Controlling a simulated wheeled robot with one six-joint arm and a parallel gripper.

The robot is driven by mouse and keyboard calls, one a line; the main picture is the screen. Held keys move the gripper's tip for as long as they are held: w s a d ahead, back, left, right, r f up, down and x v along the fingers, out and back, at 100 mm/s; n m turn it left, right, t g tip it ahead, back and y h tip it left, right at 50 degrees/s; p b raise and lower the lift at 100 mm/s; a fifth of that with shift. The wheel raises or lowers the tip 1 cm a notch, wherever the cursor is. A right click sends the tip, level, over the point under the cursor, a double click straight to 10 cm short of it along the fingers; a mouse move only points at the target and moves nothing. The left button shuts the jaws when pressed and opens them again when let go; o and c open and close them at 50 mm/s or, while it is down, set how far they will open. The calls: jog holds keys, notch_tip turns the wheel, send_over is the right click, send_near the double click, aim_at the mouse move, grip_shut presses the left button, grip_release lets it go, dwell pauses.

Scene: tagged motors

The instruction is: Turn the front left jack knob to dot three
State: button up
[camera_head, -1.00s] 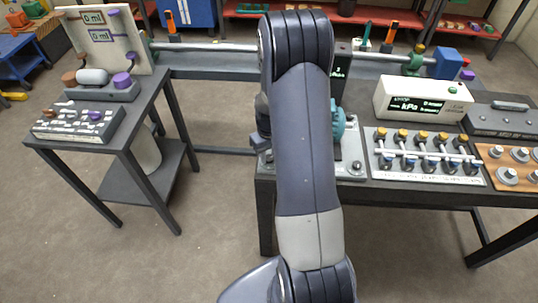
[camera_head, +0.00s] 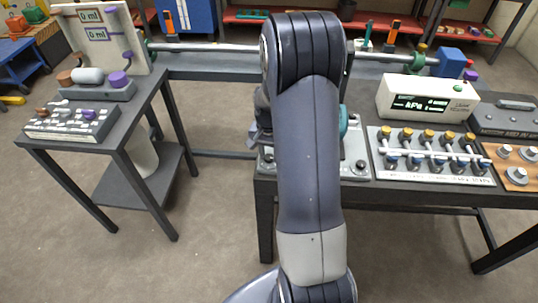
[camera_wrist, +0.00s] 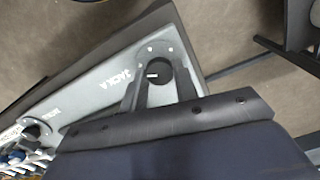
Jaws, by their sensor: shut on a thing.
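In the wrist view a dark round jack knob (camera_wrist: 158,70) with a short white pointer mark sits on a grey plate (camera_wrist: 100,88) with a printed JACK label. Small light dots show on the plate beside the knob; I cannot tell which dot the pointer faces. My gripper (camera_wrist: 160,84) is shut on this knob, one finger on each side, and hides its near part. In the head view my arm covers the gripper and this knob. The plate's right part (camera_head: 352,148) shows beside my arm, with a black knob (camera_head: 361,165) on it.
A second knob (camera_wrist: 38,132) lies along the plate in the wrist view. Right of my arm stand a panel of several yellow-topped valves (camera_head: 428,170) and a white kPa display box (camera_head: 388,98). A smaller table (camera_head: 150,108) is at left. Bare floor lies between the tables.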

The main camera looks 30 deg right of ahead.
aim_at(269, 156)
jog(key=shift+m, duration=0.6)
jog(key=o, duration=1)
jog(key=shift+c, duration=0.2)
notch_tip(269, 156, up, 11)
jog(key=b, duration=0.1)
jog(key=shift+f, duration=0.15)
notch_tip(269, 156, down, 11)
jog(key=shift+r+p, duration=0.15)
jog(key=shift+p, duration=0.2)
